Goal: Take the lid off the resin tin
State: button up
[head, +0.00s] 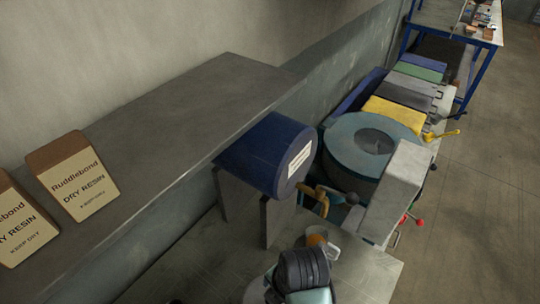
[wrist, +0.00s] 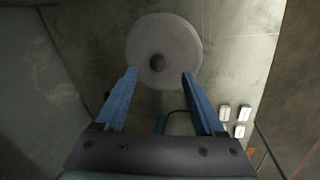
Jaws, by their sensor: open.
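My gripper (wrist: 159,73) is open in the wrist view, its two blue fingers wide apart with nothing between them. The knob lines up with the gap between the fingers. The disc looks like a lid, but I cannot tell whether it sits on the resin tin. In the head view a dark part of my arm shows at the bottom; the fingertips are hidden. I cannot surely pick out the resin tin there.
A blue drum (head: 258,153) with a white label lies on its side by the shelf (head: 165,125). Dry resin bags (head: 75,180) stand on the shelf. A round grey-green machine (head: 345,150) and a grey block (head: 395,190) stand right of the drum. Open floor (head: 490,200) lies further right.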

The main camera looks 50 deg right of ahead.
aim_at(254, 293)
jog(key=shift+w+a+f+p, duration=0.1)
jog(key=shift+w+f+p, duration=0.2)
jog(key=shift+f, duration=0.7)
jog(key=shift+w+d+f+p, duration=0.1)
jog(key=shift+w+f+p, duration=0.15)
jog(key=shift+f, duration=0.8)
jog(key=shift+w+a+f+p, duration=0.1)
jog(key=shift+w+f+p, duration=0.2)
jog(key=shift+f, duration=0.7)
jog(key=shift+s, duration=0.1)
jog(key=shift+c, duration=0.3)
grip_shut()
